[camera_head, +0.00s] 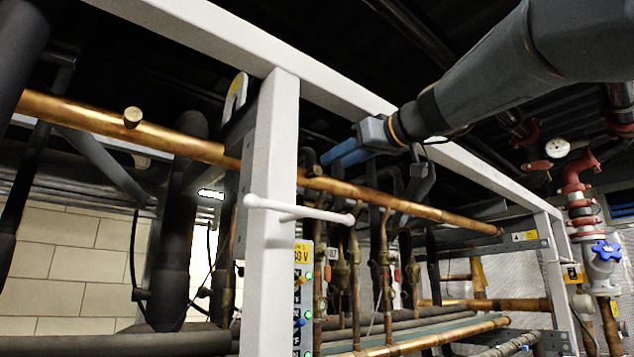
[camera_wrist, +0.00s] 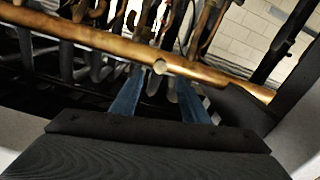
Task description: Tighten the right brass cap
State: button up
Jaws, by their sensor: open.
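My gripper (camera_head: 338,157) has blue fingers and reaches in from the upper right in the head view, pointing left just above the copper pipe (camera_head: 420,207), right of the white post. In the wrist view the open fingers (camera_wrist: 160,78) point toward the pipe (camera_wrist: 100,38). A round brass cap (camera_wrist: 160,67) on that pipe shows between the fingertips. The fingers look apart from the cap; the exact gap is hard to tell. In the head view this cap is not clearly visible near the fingers. Another brass cap (camera_head: 132,117) sits on the pipe left of the post.
A white post (camera_head: 268,200) and sloping white beam (camera_head: 345,97) stand close to my arm. A white handle (camera_head: 300,210) sticks out below the pipe. Thin copper pipes and valves (camera_head: 385,260) hang behind. A red pipe with a blue-wheeled valve (camera_head: 603,252) stands right.

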aim_at(318, 170)
jog(key=shift+p+x, duration=1.75)
jog(key=shift+x, duration=1.65)
grip_shut()
